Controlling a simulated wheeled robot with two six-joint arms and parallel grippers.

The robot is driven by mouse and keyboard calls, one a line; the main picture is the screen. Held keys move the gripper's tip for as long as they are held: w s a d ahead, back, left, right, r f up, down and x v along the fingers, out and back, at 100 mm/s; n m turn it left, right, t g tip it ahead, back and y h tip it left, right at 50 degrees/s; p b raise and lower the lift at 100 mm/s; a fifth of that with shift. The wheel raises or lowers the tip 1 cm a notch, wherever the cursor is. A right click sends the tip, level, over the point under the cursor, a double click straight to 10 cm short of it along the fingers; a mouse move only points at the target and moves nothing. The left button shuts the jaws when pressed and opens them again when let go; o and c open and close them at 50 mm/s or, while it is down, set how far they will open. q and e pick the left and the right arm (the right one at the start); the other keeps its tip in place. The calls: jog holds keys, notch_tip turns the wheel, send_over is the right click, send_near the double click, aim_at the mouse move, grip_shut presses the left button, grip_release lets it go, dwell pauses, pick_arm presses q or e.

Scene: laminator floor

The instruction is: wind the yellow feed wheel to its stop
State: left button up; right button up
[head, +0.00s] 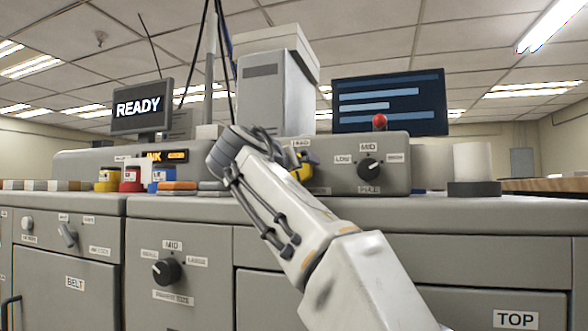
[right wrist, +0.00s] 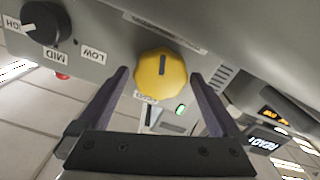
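The yellow feed wheel (right wrist: 160,78) is a scalloped knob with a short dark mark on its face. It sits on the grey machine front in the right wrist view. My right gripper (right wrist: 160,72) is open, its two dark fingers on either side of the wheel in that view with gaps at both sides. I cannot tell whether the fingertips reach around it in depth. In the head view only a yellow bit of the wheel (head: 304,173) shows behind my right arm. My left gripper is not in view.
A black selector knob (head: 370,168) with a red button (head: 379,121) above it is right of the wheel in the head view. Ink jars (head: 131,180) and flat pads (head: 178,186) stand on the ledge at left. A white roll (head: 472,163) stands at right.

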jog(key=shift+s+a, duration=0.1)
jog(key=shift+s, duration=0.05)
jog(key=shift+s+a, duration=0.1)
jog(key=shift+s, duration=0.2)
jog(key=b+v, duration=0.2)
jog(key=v, duration=0.7)
jog(key=shift+s, duration=0.3)
jog(key=p+x, duration=0.2)
jog(key=x, duration=0.8)
jog(key=shift+w, duration=0.2)
jog(key=shift+n, duration=0.3)
